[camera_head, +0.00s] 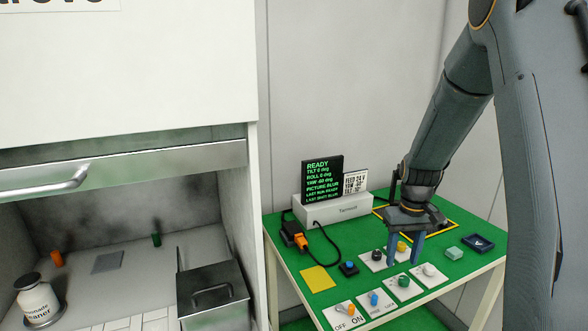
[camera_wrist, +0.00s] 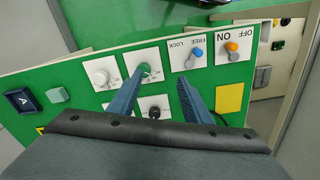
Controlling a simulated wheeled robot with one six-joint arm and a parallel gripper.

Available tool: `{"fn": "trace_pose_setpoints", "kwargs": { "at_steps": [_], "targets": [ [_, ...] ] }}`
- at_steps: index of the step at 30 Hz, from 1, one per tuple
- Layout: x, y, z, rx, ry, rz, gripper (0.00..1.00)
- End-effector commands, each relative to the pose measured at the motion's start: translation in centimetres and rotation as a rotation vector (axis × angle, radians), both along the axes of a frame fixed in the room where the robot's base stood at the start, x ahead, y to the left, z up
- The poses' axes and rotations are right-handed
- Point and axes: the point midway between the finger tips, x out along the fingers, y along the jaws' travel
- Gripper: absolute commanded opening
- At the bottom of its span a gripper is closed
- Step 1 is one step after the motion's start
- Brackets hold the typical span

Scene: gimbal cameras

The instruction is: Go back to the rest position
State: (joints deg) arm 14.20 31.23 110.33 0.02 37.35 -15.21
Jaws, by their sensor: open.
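My gripper (camera_head: 404,262) hangs from my arm over the green table (camera_head: 290,262) at the right in the head view. Its two blue fingers are apart and nothing shows between them. In the wrist view my gripper (camera_wrist: 157,85) points across several white control plates. A black knob (camera_wrist: 155,113) shows between the fingers in the wrist view. I cannot tell whether a finger touches any knob.
A display (camera_head: 322,178) reading READY stands on a white base at the table's back. An orange plug (camera_head: 300,241), a yellow square (camera_head: 318,279) and a dark blue block (camera_head: 478,243) lie on the table. At left is a cabinet with a raised front and handle (camera_head: 60,182).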

Motion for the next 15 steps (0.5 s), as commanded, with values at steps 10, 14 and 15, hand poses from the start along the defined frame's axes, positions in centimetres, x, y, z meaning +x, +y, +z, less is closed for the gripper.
{"fn": "trace_pose_setpoints", "kwargs": {
  "at_steps": [10, 14, 15],
  "targets": [
    [-12.4, 10.4, 4.6, -0.001, -0.061, -0.005, 0.45],
    [-16.5, 12.4, 5.0, 0.002, -0.077, -0.01, 0.45],
    [-17.5, 12.8, 5.0, 0.004, -0.081, -0.011, 0.45]
  ]
}}
